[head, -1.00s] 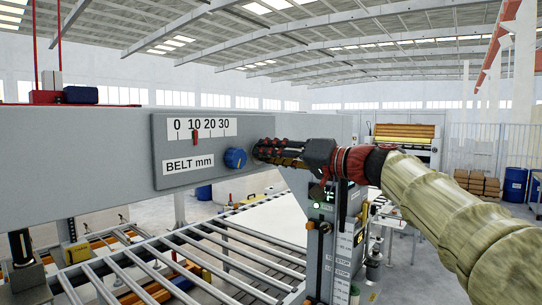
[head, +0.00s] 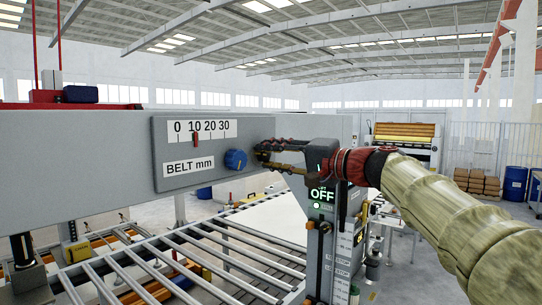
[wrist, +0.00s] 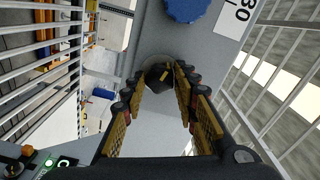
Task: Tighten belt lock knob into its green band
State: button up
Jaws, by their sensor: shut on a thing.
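A dark knob with a yellow mark (wrist: 158,76), apparently the belt lock knob, sits on the grey beam in the wrist view. My gripper (wrist: 161,72) is shut on it, with a fingertip on each side. In the head view my gripper (head: 262,152) reaches the beam from the right and its fingers hide most of this knob. I see no green band. The blue knob (head: 236,159) is just left of my fingers, apart from them; it also shows in the wrist view (wrist: 186,8). The BELT mm scale (head: 202,131) has its red pointer near 10.
The grey beam (head: 75,150) spans the left. A roller conveyor (head: 205,255) lies below. A post with a lit OFF display (head: 322,195) stands under my wrist. Open floor and blue barrels (head: 515,184) are at the right.

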jog(key=shift+f, duration=0.1)
dwell(0.4)
jog(key=o, duration=1.2)
jog(key=shift+c, duration=0.2)
jog(key=shift+d, duration=0.1)
jog(key=v, duration=1.1)
jog(key=shift+s+d, duration=0.3)
